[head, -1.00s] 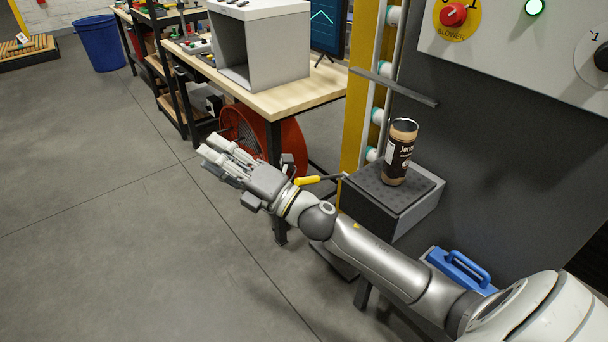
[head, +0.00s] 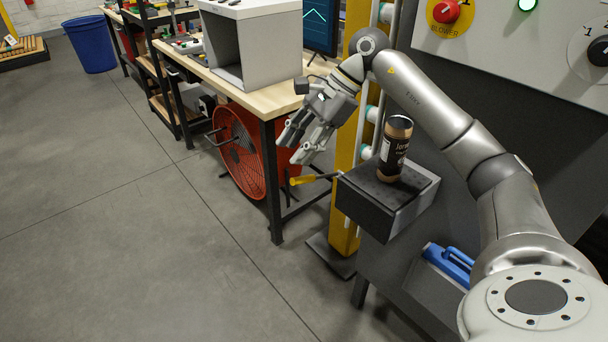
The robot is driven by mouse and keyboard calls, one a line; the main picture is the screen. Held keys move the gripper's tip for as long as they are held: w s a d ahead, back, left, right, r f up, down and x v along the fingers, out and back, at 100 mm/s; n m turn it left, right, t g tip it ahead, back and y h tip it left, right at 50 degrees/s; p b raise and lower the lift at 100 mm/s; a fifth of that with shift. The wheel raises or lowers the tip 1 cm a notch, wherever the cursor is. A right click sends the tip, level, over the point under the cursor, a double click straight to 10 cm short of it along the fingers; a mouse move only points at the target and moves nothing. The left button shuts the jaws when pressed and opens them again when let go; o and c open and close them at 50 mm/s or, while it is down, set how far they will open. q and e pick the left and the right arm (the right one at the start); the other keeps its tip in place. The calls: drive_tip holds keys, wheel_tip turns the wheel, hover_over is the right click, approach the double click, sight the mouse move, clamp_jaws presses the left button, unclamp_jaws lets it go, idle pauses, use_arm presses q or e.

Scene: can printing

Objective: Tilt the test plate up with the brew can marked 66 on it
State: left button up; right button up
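A dark brown can (head: 393,150) with a black label and white lettering stands on the dark test plate (head: 362,184). The number 66 cannot be read from here. The plate lies flat on top of a grey box-like stand (head: 364,208). A yellow handle (head: 303,180) sticks out from the plate's left side. My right gripper (head: 292,151) hangs above and slightly left of the handle, apart from it, fingers pointing down and left. Its fingers are spread with nothing between them. My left gripper is out of view.
A wooden workbench (head: 262,102) with a grey box (head: 250,45) stands behind my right gripper. A red fan (head: 238,150) sits beneath it. A yellow post (head: 345,215) rises beside the stand. A blue-handled case (head: 449,262) is below right.

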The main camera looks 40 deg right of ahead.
sight(304, 177)
drive_tip(key=s+d+r+h, duration=0.1)
drive_tip(key=s+d+h, duration=0.1)
drive_tip(key=d, duration=0.4)
drive_tip(key=shift+g, duration=0.3)
drive_tip(key=x, duration=0.3)
drive_tip(key=p+x, duration=0.1)
drive_tip(key=x, duration=0.7)
drive_tip(key=shift+a+r+p, duration=0.15)
drive_tip(key=shift+a+p, duration=0.1)
drive_tip(key=shift+p, duration=0.15)
drive_tip(key=shift+c, duration=0.2)
clamp_jaws()
